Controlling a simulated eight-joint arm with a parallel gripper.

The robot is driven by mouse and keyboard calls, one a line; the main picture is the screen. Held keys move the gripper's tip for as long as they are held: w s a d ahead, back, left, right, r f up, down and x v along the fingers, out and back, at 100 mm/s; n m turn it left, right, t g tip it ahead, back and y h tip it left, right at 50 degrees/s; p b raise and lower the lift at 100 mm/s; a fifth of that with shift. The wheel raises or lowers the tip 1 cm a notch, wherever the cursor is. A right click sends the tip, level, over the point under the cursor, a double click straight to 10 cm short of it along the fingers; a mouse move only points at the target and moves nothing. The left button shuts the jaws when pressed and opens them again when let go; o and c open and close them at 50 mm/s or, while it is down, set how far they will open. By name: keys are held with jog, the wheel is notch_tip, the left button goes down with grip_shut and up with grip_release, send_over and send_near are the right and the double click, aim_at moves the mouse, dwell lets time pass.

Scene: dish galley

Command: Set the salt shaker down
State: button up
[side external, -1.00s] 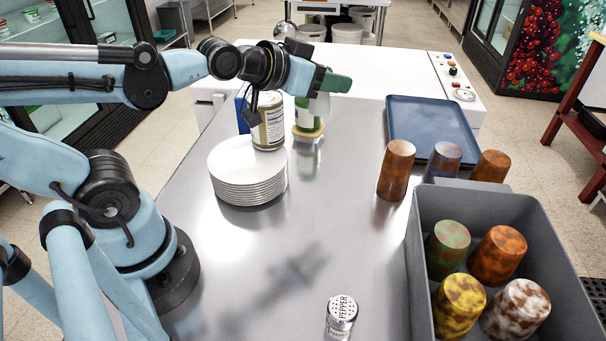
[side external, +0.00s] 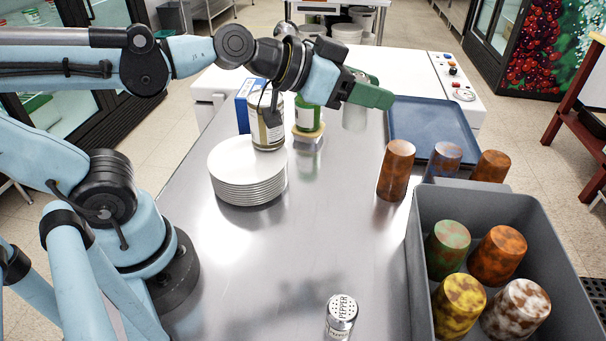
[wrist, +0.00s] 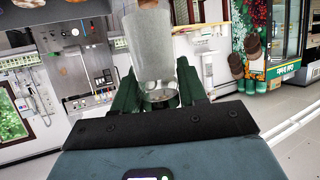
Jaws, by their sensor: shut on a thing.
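My gripper (side external: 370,97) has green fingers and is shut on the salt shaker (side external: 355,117), a pale grey, see-through cylinder. It holds the shaker in the air over the far part of the steel counter (side external: 335,205), left of the blue tray. The fingers hide part of the shaker. In the wrist view the salt shaker (wrist: 150,45) stands out between the green fingers of my gripper (wrist: 157,85). A pepper shaker (side external: 341,316) with a metal top stands upright at the counter's near edge.
A plate stack (side external: 248,172), a labelled jar (side external: 266,130) and a green-labelled bottle (side external: 308,115) stand at left. Mottled tumblers (side external: 396,170) stand before the blue tray (side external: 430,115). A grey bin (side external: 423,230) holds several more. The counter's middle is clear.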

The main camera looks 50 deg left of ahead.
jog(key=s+d+f+m+g+h, duration=0.1)
jog(key=s+d+m+g+h, duration=0.4)
jog(key=d, duration=0.5)
jog(key=s+d+m+g+h, duration=0.4)
jog(key=s+d+m+g, duration=0.25)
jog(key=d, duration=0.35)
jog(key=s+d+r+m+g+y, duration=0.2)
jog(key=s+d+m+g+y, duration=0.15)
jog(key=s+m+g, duration=0.45)
jog(key=s+d+r+m+g+y, duration=0.2)
jog(key=s+d+m+g+y, duration=0.25)
jog(key=s, duration=0.65)
jog(key=shift+m+h, duration=0.5)
jog(key=shift+h, duration=0.4)
jog(key=shift+f, duration=12.15)
jog(key=o, duration=1.2)
jog(key=shift+w, duration=0.1)
